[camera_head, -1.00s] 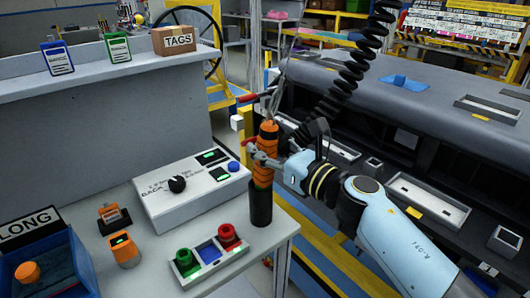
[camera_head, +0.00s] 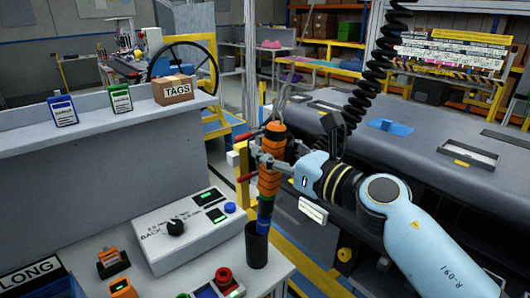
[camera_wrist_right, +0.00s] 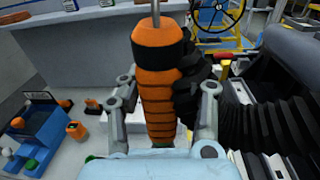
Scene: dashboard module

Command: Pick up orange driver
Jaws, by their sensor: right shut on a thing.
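The orange driver (camera_head: 269,182), with black bands, stands nearly upright in my right gripper (camera_head: 264,164). My right gripper is shut on its upper body, coming from the right. The driver's blue lower end (camera_head: 264,222) is at the mouth of the black cylindrical holder (camera_head: 257,250); I cannot tell whether its tip is still inside. In the right wrist view the orange driver (camera_wrist_right: 158,95) fills the middle, between the two fingers of the right gripper (camera_wrist_right: 165,100). My left gripper is not in view.
A white control box (camera_head: 185,230) with a knob sits left of the holder. Red and blue buttons (camera_head: 221,284) are in front. A black coiled cable (camera_head: 375,75) hangs behind my right arm. The grey dashboard (camera_head: 425,140) lies at the right.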

